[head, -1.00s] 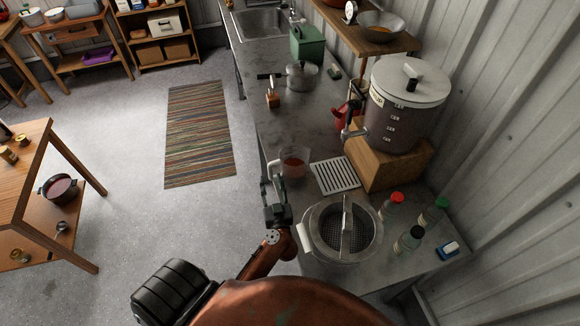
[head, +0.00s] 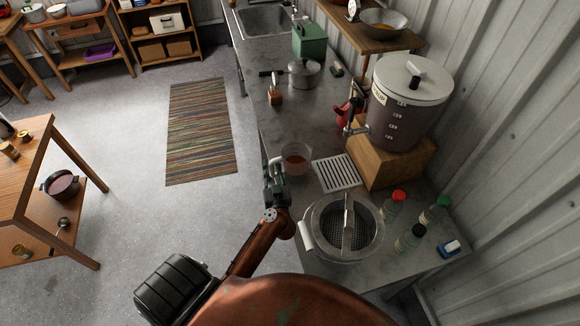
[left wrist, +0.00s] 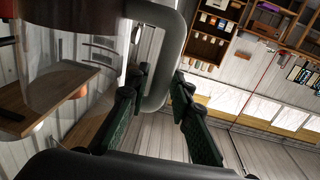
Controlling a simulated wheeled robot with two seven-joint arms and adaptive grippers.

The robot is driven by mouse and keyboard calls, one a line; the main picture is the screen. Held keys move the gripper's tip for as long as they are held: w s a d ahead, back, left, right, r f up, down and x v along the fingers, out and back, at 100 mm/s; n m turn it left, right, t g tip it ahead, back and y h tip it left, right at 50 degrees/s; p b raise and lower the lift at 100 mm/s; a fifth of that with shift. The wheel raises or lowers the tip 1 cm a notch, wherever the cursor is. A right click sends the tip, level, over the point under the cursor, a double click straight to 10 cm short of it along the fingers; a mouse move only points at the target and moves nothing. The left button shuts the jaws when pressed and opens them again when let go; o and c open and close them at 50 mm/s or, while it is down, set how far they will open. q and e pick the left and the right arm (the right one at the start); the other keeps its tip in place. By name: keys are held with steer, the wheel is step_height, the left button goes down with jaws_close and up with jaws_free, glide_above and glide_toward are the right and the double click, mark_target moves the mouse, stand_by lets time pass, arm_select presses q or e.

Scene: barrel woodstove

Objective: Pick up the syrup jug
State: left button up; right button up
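The syrup jug (head: 296,156) is a clear jug with reddish liquid, upright on the grey counter near its left edge. My left gripper (head: 273,168) is at the jug's left side, at its handle, and covers most of it in the head view. In the left wrist view, the pale handle (left wrist: 177,50) comes down between the two dark green fingers of my left gripper (left wrist: 160,88), with gaps beside it. The fingers stand apart. The clear jug wall (left wrist: 90,40) fills the upper left there. My right gripper is not in view.
A strainer pot (head: 345,228) stands in front of the jug and a white drip grate (head: 336,173) lies to its right. A large dispenser (head: 405,105) sits on a wooden block (head: 400,165). Several capped bottles (head: 395,205) stand at right.

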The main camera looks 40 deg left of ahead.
arm_select(q)
jaws_close()
stand_by(0.5)
steer(key=shift+r, duration=0.15)
